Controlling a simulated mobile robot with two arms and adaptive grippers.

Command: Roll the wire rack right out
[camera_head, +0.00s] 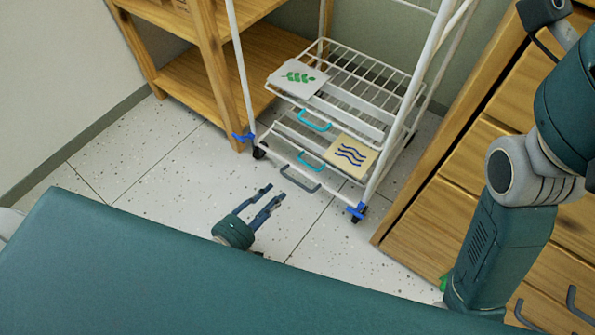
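The white wire rack (366,79) stands on small dark casters with blue parts near the front ones. It has several wire tiers with pull handles: two teal handles (314,121) and a lower grey handle (300,179). A card with a green leaf (297,78) and a tan card with wavy blue lines (351,155) sit at its front. My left gripper (277,191) is low in front of the rack, its two fingers apart and empty, pointing towards the grey handle with a small gap. My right arm (503,230) is at the right; its gripper is out of view.
A wooden shelf unit (212,70) stands close on the rack's left, and a wooden drawer cabinet (440,209) on its right. A wall is behind. The speckled floor (160,170) is clear in front and to the left. My own teal body covers the lower foreground.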

